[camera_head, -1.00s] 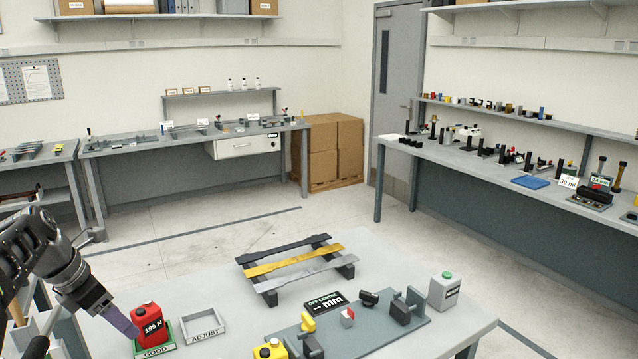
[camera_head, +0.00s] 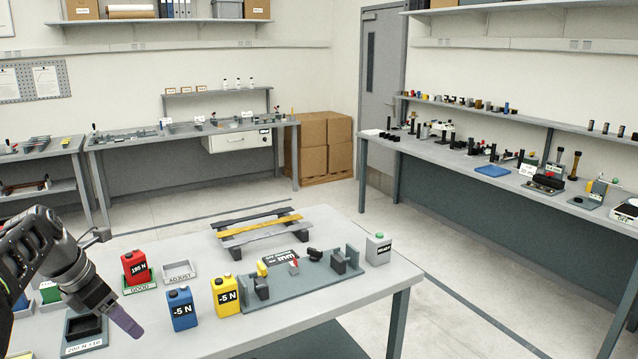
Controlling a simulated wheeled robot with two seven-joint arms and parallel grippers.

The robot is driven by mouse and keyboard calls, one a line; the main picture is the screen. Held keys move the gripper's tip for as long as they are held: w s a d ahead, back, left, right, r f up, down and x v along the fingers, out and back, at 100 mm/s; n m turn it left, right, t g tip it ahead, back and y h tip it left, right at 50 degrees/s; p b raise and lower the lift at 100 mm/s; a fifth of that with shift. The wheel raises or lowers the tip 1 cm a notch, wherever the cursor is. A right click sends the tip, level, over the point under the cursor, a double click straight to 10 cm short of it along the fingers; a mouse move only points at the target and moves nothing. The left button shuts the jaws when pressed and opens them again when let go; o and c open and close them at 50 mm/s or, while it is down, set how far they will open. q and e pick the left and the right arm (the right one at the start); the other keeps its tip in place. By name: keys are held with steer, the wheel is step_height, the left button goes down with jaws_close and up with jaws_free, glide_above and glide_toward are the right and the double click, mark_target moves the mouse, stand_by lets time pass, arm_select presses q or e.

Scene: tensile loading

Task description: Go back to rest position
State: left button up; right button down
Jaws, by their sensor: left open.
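My left gripper (camera_head: 122,318) reaches in from the left edge, pointing down and right over the table's left end. It is open and nothing shows in it. A dark tray (camera_head: 85,345) with a "200 N" label lies just left of its fingers. The red "195 N" block (camera_head: 136,266) stands in the green "GOOD" tray (camera_head: 139,288), behind the gripper and apart from it. The grey "ADJUST" tray (camera_head: 180,275) beside it is empty. My right gripper is out of view.
A rack with bars (camera_head: 258,229) lies behind. A grey block with a green top (camera_head: 378,249) stands right. The table's right front is clear.

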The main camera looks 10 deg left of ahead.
arm_select(q)
steer(key=w+a+f+m+t+y, duration=0.2)
steer(key=w+f+m, duration=0.25)
steer(key=m, duration=0.25)
steer(key=d+f+m, duration=0.7)
steer(key=d+f, duration=0.1)
steer(key=f, duration=0.4)
steer(key=d+f+m, duration=0.6)
steer(key=d+f, duration=0.2)
steer(key=f, duration=0.4)
steer(key=s+d+f+m+g+h, duration=0.15)
steer(key=s+d+f+m, duration=0.45)
steer(key=s+d+f, duration=0.6)
steer(key=s+d+f+m+g+h, duration=0.1)
steer(key=s+d+f+g, duration=0.1)
steer(key=s+d, duration=0.4)
steer(key=s+d+f+m+g+h, duration=0.1)
steer(key=s+d+f+g, duration=0.1)
steer(key=s+d, duration=0.5)
steer(key=s+b, duration=0.1)
steer(key=s, duration=0.3)
steer(key=shift+f, duration=0.4)
